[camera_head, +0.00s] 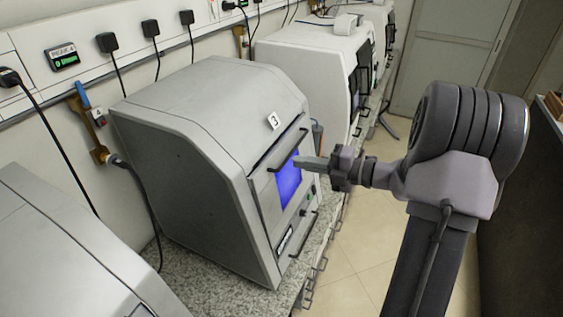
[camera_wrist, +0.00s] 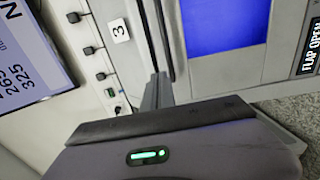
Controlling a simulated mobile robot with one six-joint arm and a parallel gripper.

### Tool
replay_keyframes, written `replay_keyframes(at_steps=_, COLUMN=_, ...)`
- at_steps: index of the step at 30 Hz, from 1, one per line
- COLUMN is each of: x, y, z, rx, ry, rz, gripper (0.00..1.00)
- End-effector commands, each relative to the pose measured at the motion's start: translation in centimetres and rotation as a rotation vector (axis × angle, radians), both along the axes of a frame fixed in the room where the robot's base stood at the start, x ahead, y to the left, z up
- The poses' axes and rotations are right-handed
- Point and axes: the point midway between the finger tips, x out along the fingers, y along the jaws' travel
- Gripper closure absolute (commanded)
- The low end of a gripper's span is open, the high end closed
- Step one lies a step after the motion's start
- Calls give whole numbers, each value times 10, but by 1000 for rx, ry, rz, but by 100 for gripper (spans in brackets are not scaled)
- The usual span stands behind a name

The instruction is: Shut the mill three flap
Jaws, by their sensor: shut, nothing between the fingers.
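Mill three (camera_head: 190,140) is a grey box-shaped machine on the bench, marked with a "3" label (camera_head: 274,121). Its front has a dark bar handle (camera_head: 288,150) above a blue panel (camera_head: 289,181). In the wrist view the label (camera_wrist: 119,30), the blue panel (camera_wrist: 222,22) and a display reading "FLAP OPEN" (camera_wrist: 312,45) show. How far the flap stands out is hard to tell. My gripper (camera_head: 300,162) is shut and empty, its tip in front of the machine by the handle. In the wrist view its fingers (camera_wrist: 156,95) point at the handle bar (camera_wrist: 155,30); contact cannot be told.
Other white machines (camera_head: 310,65) stand farther along the granite bench (camera_head: 215,290), and another grey one (camera_head: 60,255) stands nearer. Plugs and cables line the wall. The tiled floor (camera_head: 345,255) to the right is free, bounded by a dark counter (camera_head: 520,200).

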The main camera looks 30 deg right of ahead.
Motion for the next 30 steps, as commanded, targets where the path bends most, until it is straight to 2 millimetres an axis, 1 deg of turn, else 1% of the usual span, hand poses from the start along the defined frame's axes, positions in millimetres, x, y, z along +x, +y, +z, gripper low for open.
replay_keyframes(at_steps=3, x=19, y=16, z=-5, rx=-1, ry=-1, rz=4, gripper=100)
replay_keyframes(at_steps=6, x=32, y=26, z=-8, rx=-1, ry=0, rz=3, gripper=100)
replay_keyframes(at_steps=9, x=41, y=33, z=-10, rx=-1, ry=0, rz=2, gripper=100)
replay_keyframes(at_steps=14, x=47, y=37, z=-11, rx=-1, ry=0, rz=1, gripper=100)
replay_keyframes(at_steps=23, x=48, y=38, z=-10, rx=-1, ry=0, rz=1, gripper=100)
replay_keyframes(at_steps=30, x=66, y=52, z=-9, rx=-1, ry=0, rz=3, gripper=100)
